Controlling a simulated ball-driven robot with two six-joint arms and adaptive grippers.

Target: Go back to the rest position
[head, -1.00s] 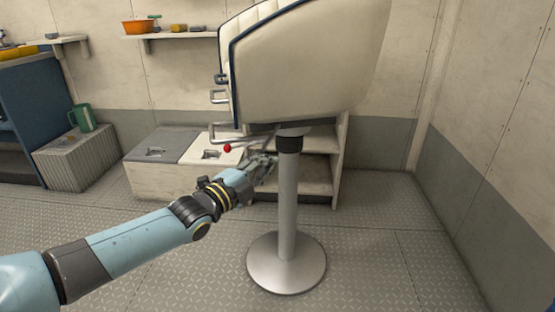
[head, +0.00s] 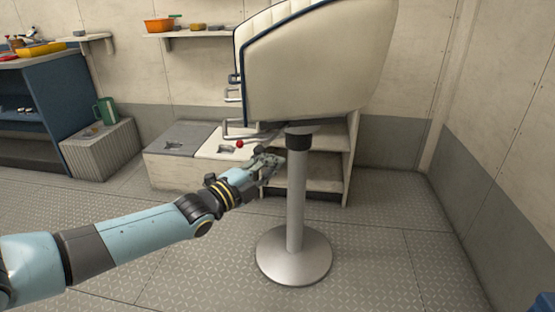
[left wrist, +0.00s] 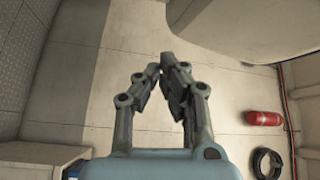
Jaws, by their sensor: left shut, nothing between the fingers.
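My left arm comes in from the left, and its gripper (head: 272,160) is just left of the seat's post, below the seat. In the left wrist view the fingers (left wrist: 158,72) meet at their tips with nothing between them. The cream helm seat (head: 315,70) with blue piping stands on a steel pedestal (head: 296,205) with a round base. A red knob (head: 239,143) on a lever shows under the seat, up and left of the gripper and apart from it in the picture. My right gripper is not in view.
Low lockers (head: 180,140) and an open shelf unit (head: 320,170) stand behind the seat. A ribbed box with a green jug (head: 106,110) and a blue bench (head: 50,95) are at left. The left wrist view shows a red cylinder (left wrist: 263,118). Floor at front left is clear.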

